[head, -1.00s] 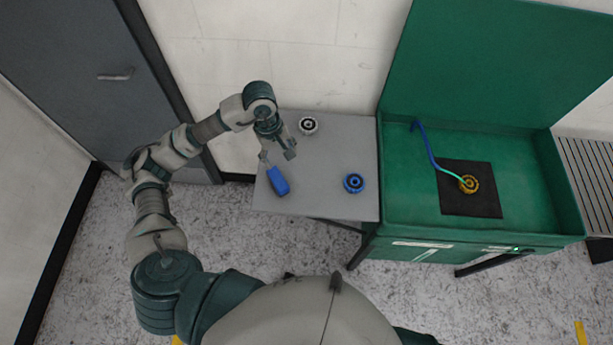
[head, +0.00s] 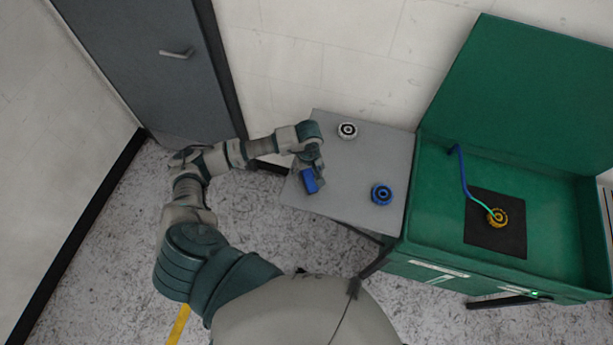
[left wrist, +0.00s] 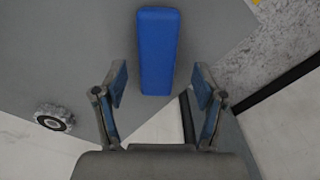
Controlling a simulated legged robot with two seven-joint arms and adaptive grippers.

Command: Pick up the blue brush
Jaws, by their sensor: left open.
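The blue brush (head: 311,183) lies on the grey table near its left edge; only its blue block part shows clearly. My left gripper (head: 307,170) is over it and covers its far part in the head view. In the left wrist view the brush (left wrist: 158,50) is a long blue block pointing away from me. The open left gripper (left wrist: 160,86) has a finger on each side of the block's near end, with a gap on both sides. I cannot tell the height of the fingers above the table. My right gripper is not in view.
The grey table (head: 350,213) also holds a white-and-black wheel (head: 348,131) and a blue wheel (head: 382,194). A green bench (head: 433,247) stands to the right, with a yellow gear (head: 497,216) on a black mat (head: 482,241). A grey door (head: 150,75) is at the left.

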